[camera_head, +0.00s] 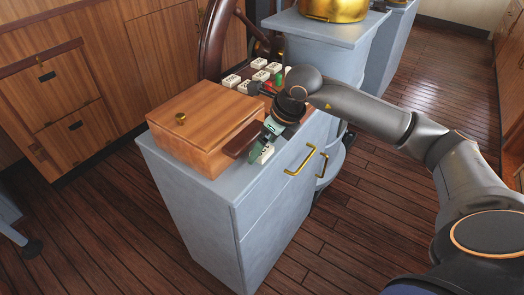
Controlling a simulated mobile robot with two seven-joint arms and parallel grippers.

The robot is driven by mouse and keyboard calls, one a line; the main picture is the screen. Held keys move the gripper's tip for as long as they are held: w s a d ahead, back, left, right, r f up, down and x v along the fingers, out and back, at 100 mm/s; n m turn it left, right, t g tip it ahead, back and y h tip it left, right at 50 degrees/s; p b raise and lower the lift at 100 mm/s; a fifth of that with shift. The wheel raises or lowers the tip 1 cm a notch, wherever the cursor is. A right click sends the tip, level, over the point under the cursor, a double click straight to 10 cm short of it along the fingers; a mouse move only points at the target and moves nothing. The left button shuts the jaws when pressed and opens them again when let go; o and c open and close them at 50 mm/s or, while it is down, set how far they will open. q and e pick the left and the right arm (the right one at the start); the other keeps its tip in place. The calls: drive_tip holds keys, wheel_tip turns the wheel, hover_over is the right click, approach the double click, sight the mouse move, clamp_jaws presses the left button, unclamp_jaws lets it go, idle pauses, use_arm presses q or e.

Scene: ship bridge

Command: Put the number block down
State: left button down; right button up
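A white number block (265,154) with a dark mark on it is at the right side of the wooden box (195,122), over the front edge area of the grey cabinet top (230,185). My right gripper (266,143) reaches in from the right and points down at the block; its greenish fingers appear closed on it. I cannot tell whether the block touches the cabinet top. The wrist hides part of the surface behind. My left gripper is not in view.
Several white number blocks (247,87) stand on a dark tray behind my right wrist. A dark reddish slab (243,139) juts from the box beside the fingers. A ship's wheel (215,40) rises behind. Brass handles (300,161) stick out from the cabinet front.

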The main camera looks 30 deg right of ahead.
drive_tip(key=shift+w+a+f, duration=0.1)
drive_tip(key=shift+w+f, duration=0.1)
drive_tip(key=shift+f, duration=0.1)
drive_tip(key=shift+c, duration=0.2)
drive_tip(key=shift+r, duration=0.1)
drive_tip(key=c, duration=1.4)
